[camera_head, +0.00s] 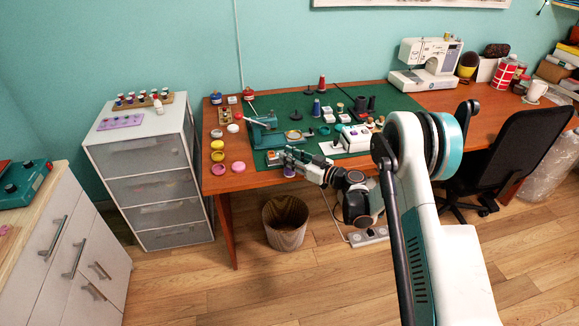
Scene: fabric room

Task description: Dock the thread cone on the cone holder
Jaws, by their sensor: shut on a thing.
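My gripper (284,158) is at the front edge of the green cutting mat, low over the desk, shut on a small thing. A small pale and dark piece (289,171) shows just below its fingers; I cannot make out its shape, and the fingers hide part of it. A red thread cone (321,84) stands at the back edge. Dark upright posts (360,104) stand to the right on the mat; I cannot tell whether one is the cone holder.
A teal machine (262,131) stands just behind and left of my gripper. A white device (355,138) stands to its right. Round yellow and pink tins (238,166) line the desk's left side. A white sewing machine (428,62) stands at the back right. A basket (286,222) is on the floor below.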

